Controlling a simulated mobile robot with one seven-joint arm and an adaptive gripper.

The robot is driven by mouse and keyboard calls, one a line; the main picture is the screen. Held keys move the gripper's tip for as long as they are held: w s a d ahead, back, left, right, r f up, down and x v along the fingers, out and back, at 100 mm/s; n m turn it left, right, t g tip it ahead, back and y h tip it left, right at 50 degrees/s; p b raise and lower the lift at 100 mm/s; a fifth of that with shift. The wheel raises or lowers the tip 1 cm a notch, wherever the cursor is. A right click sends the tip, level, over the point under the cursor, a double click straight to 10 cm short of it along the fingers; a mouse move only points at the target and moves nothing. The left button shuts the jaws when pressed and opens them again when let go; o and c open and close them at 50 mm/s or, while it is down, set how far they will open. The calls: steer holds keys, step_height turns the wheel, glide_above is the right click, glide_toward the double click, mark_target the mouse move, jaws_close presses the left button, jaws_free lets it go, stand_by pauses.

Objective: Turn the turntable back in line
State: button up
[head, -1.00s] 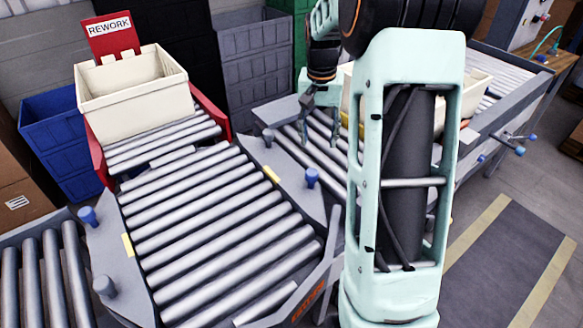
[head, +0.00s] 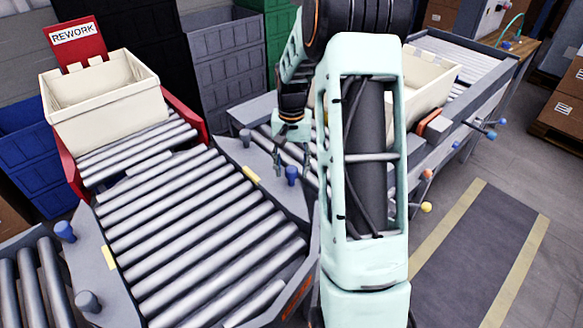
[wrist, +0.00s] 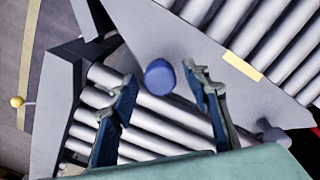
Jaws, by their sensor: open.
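The turntable (head: 190,235), a bed of grey rollers with grey side plates, points towards the rework spur (head: 130,147). It sits at an angle to the right conveyor line. Blue pegs stand on its plates: one at the right (head: 291,175), one at the left (head: 65,231). My gripper (head: 292,158) is open above the right peg. In the wrist view that blue peg (wrist: 159,77) appears between the two spread fingers, nearer their tips. I cannot tell whether the fingers reach down beside it; no contact shows.
A cream tote (head: 105,110) stands on the spur under a red REWORK sign (head: 75,35). Another cream tote (head: 425,75) sits on the right conveyor, partly behind my arm. Grey rollers (head: 30,285) lie at the lower left. Open floor (head: 480,255) is at right.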

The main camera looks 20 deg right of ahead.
steer(key=shift+f, duration=0.1)
jaws_close()
stand_by(0.3)
